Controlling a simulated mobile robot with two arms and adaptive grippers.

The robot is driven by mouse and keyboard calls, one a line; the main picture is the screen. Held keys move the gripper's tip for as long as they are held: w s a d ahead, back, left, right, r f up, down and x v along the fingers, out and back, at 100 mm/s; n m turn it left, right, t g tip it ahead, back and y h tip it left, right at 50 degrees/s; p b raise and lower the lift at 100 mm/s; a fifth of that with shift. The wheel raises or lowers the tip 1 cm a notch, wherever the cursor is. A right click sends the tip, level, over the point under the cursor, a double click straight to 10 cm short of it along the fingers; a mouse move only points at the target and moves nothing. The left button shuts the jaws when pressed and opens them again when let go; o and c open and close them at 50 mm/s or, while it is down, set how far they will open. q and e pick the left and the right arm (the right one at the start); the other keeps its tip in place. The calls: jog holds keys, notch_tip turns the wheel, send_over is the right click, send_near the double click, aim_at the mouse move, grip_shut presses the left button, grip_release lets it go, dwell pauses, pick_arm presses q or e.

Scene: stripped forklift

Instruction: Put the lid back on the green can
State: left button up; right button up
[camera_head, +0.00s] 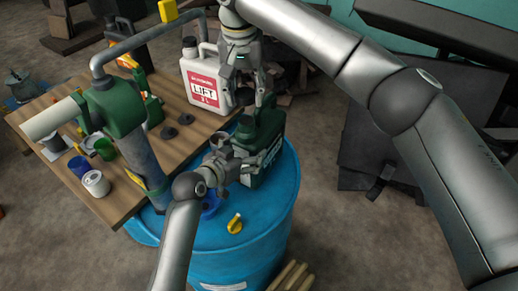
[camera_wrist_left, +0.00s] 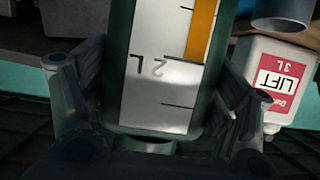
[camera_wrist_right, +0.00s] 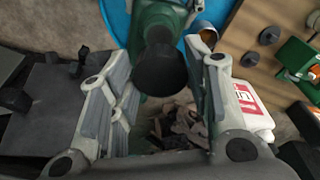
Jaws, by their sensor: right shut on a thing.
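The green can (camera_head: 268,133) stands on the blue barrel (camera_head: 278,207). In the left wrist view its white 2 L scale (camera_wrist_left: 160,75) fills the middle. My left gripper (camera_head: 238,165) has its fingers apart on both sides of the can; I cannot tell whether they touch it. My right gripper (camera_head: 250,92) points down from above and is shut on the black lid (camera_wrist_right: 160,70). The lid is at the can's top; I cannot tell whether it rests on the neck, as the lid hides the contact.
A white LIFT canister (camera_head: 207,75) stands on the wooden table (camera_head: 112,203) beside the barrel. A green pump with a grey pipe (camera_head: 125,105) rises at the left. Cups (camera_head: 96,183) stand at the table's left.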

aim_at(246, 121)
pick_arm(q)
jog(key=c, duration=0.6)
pick_arm(e)
jog(key=shift+f, duration=2.5)
jog(key=shift+f, duration=0.85)
jog(key=shift+f, duration=0.55)
